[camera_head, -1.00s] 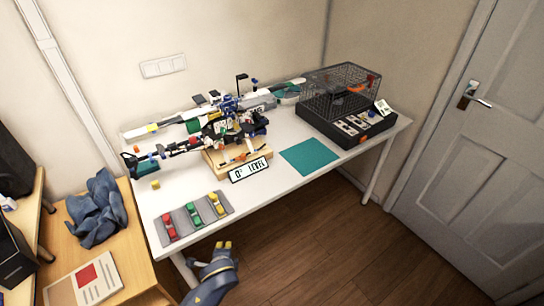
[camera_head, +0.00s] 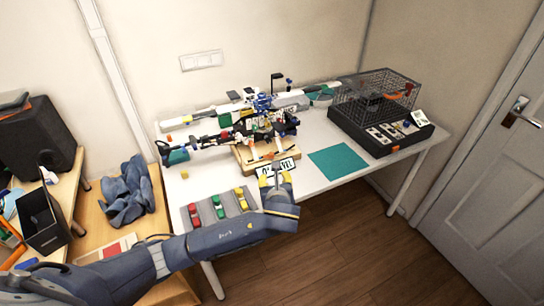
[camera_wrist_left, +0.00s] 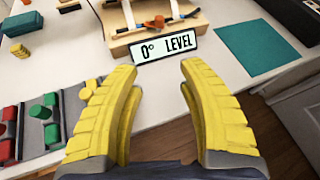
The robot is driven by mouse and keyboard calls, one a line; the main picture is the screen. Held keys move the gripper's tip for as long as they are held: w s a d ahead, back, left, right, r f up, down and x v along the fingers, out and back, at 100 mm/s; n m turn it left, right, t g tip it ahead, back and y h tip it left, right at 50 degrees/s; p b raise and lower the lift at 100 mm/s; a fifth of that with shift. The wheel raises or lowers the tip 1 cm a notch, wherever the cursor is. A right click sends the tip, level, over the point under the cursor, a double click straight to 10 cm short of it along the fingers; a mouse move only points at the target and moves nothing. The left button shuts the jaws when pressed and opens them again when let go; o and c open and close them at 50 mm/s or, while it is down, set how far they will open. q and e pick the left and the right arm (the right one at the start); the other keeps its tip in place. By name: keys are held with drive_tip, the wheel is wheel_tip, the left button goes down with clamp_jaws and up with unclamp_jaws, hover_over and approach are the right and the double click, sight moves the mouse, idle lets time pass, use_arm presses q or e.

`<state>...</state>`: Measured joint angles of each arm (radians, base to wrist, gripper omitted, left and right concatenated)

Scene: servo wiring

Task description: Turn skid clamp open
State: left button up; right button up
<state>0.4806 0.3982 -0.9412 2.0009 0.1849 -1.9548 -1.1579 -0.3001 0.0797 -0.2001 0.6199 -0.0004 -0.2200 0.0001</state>
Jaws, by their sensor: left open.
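A wooden stand (camera_head: 242,160) on the white table carries a small helicopter-like model (camera_head: 262,122). Orange clamp pieces (camera_wrist_left: 158,21) show on the stand's top in the left wrist view. I cannot tell whether the skid clamp is turned open or closed. A "0° LEVEL" sign (camera_wrist_left: 152,47) leans on the stand's front. My left gripper (camera_head: 273,181) is in front of the sign and partly covers it in the head view. Its yellow fingers (camera_wrist_left: 156,78) are spread apart with nothing between them, short of the sign. My right gripper is not in view.
A grey tray (camera_head: 205,229) with red, green and yellow pieces lies left of my left gripper. A teal mat (camera_head: 338,162) lies to the right, clear. A black box with a wire cage (camera_head: 375,98) stands at the back right. A yellow block (camera_head: 184,175) sits at left.

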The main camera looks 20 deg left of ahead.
use_arm(q)
drive_tip(key=w+r+m, duration=0.1)
drive_tip(key=r, duration=0.1)
approach(272, 155)
drive_tip(key=shift+y, duration=0.3)
drive_tip(key=x, duration=0.9)
drive_tip(key=shift+w+f, duration=0.3)
